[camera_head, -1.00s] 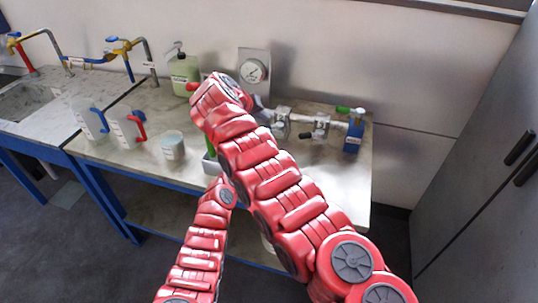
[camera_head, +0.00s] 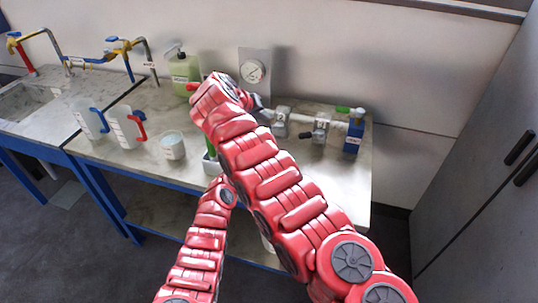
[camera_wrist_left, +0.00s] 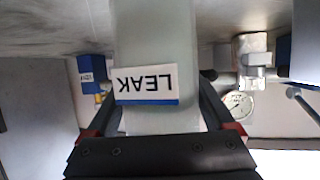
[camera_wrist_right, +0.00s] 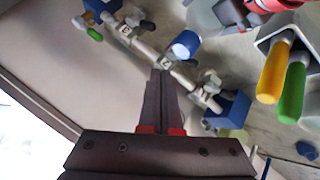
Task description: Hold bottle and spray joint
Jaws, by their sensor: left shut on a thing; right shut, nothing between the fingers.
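A pale bottle (camera_wrist_left: 158,50) with a "LEAK" label fills the middle of the left wrist view. My left gripper (camera_wrist_left: 160,125) is shut around it; the label reads upside down there. The bottle is hidden behind my right arm in the head view. A metal pipe line with joints (camera_head: 300,120) runs along the back right of the bench. It also crosses the right wrist view (camera_wrist_right: 150,50). My right gripper (camera_wrist_right: 162,72) is shut and empty, its tips over the pipe line; whether they touch it I cannot tell. In the head view its tip (camera_head: 262,106) is mostly hidden.
A green pump bottle (camera_head: 184,75) and a gauge panel (camera_head: 254,65) stand at the back. Two jugs (camera_head: 124,126) and a white cup (camera_head: 172,146) stand on the left. A holder with yellow and green handles (camera_wrist_right: 272,75) stands near the pipes. The bench's front right (camera_head: 335,180) is clear.

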